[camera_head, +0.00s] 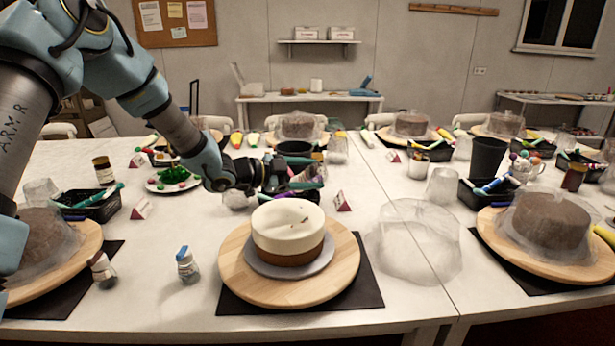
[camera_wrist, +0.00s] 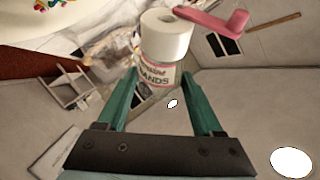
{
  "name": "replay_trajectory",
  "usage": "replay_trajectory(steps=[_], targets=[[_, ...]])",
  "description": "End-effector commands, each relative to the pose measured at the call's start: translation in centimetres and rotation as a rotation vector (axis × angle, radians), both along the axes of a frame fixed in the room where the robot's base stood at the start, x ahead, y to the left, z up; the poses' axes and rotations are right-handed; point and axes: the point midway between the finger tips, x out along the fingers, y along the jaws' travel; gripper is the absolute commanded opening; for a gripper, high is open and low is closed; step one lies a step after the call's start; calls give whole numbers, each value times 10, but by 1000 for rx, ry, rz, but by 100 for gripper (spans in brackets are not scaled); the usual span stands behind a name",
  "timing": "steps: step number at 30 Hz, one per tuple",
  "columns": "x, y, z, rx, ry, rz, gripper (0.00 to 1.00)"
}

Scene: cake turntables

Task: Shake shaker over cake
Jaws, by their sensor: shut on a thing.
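The cake (camera_head: 287,233), white on top and brown below, sits on a grey disc on the wooden turntable (camera_head: 235,275). A few small dark specks show on its top. My gripper (camera_head: 285,180) is just behind and above the cake in the head view. In the wrist view my gripper (camera_wrist: 161,78) has its teal fingers shut on the shaker (camera_wrist: 165,40), a white cylinder with a printed label and a pink part at its end. The shaker looks tilted. In the head view it is hard to make out against the clutter behind.
A blue-capped bottle (camera_head: 187,266) and a brown-capped bottle (camera_head: 103,270) stand left of the turntable. A clear crumpled cover (camera_head: 415,240) lies to its right. Other covered cakes (camera_head: 550,220), black trays and a black cup (camera_head: 487,158) crowd the table. White blobs (camera_wrist: 291,162) float in the wrist view.

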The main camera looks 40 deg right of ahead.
Motion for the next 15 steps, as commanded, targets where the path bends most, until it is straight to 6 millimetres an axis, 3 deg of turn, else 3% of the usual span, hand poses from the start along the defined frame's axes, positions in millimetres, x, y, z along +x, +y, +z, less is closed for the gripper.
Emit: replay_trajectory(steps=[3,15], targets=[[7,3,-7,0,0,1,0],[10,5,-1,-40,79,0,0]])
